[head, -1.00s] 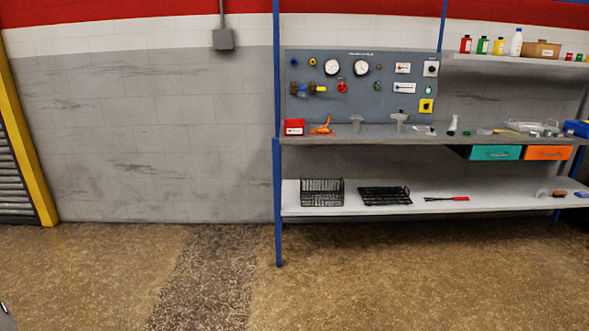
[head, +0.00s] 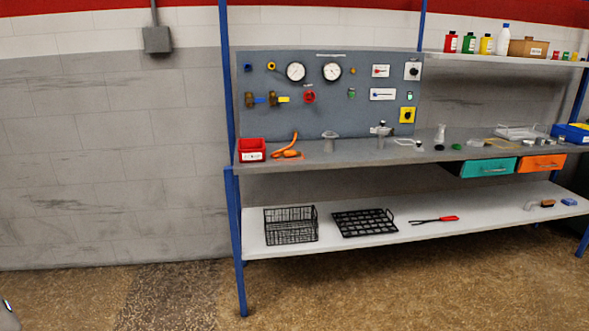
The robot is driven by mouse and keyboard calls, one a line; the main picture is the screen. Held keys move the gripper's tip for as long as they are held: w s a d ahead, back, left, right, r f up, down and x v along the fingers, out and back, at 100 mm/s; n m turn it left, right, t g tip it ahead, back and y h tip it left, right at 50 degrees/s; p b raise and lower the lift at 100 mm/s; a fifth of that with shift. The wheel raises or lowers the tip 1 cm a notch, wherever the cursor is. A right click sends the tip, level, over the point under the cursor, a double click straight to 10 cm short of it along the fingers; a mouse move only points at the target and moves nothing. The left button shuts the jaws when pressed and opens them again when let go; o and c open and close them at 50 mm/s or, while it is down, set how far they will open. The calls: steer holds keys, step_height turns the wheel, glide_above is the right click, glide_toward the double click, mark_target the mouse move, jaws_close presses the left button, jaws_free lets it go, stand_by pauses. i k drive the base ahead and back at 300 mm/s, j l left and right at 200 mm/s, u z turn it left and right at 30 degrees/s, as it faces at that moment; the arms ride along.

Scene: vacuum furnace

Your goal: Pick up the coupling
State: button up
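Several small parts stand on the grey bench top in the head view. A grey flanged fitting (head: 329,143) stands upright below the gauge panel. A second grey fitting (head: 381,133) with a darker top stands to its right. I cannot tell which small part, if any of these, is the coupling. My gripper is not in view. Only a sliver of a grey shape shows at the lower left edge.
The workbench (head: 350,152) has blue posts, a gauge panel (head: 350,118) behind, a red bin (head: 252,149), an orange tool (head: 285,153), teal (head: 487,168) and orange (head: 541,163) drawers. A wire basket (head: 290,225) and rack (head: 364,223) sit on the lower shelf. Floor in front is clear.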

mark_target(292, 153)
steer(key=i+j+z, duration=0.15)
steer(key=i+j, duration=0.75)
steer(key=j, duration=0.25)
steer(key=i+j, duration=0.1)
steer(key=j, duration=0.35)
